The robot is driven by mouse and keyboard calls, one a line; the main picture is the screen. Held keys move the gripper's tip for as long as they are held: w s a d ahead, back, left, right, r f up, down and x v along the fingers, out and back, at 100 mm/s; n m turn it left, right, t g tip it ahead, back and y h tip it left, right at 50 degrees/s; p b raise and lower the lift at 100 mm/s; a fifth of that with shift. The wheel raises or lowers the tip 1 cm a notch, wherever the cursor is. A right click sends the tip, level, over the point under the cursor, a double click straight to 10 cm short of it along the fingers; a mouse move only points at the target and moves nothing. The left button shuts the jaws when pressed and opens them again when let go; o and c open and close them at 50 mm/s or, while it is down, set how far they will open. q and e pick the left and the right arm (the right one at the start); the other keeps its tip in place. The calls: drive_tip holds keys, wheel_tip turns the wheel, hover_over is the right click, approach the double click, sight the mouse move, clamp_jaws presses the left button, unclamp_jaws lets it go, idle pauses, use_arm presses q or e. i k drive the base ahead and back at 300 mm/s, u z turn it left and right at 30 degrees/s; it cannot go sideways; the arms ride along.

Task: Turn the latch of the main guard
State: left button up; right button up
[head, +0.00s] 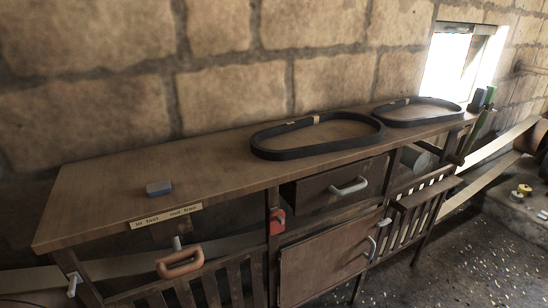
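No part is marked as the main guard, and I cannot tell for sure which part is its latch. A slatted wooden panel (212,285) shows below the left half of the bench. An orange-brown looped handle (180,262) on a pale stem hangs at its top, under a label strip (166,217) that seems to read "in fast out free". A small pale fitting (73,285) sits at the bench's left end. A red fitting (277,221) is on the post right of the slats. Neither of my grippers is in view.
Two black belts (318,152) (425,123) lie on the bench top (105,200), with a small grey-blue block (159,189) at left. A drawer (325,195) and a plain door panel (318,268) have pale handles. Flat belting (490,160) runs at right above the littered floor.

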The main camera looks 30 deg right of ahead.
sight(382, 221)
drive_tip(key=z, duration=3.1)
drive_tip(key=i, duration=3.5)
drive_tip(key=u, duration=2.5)
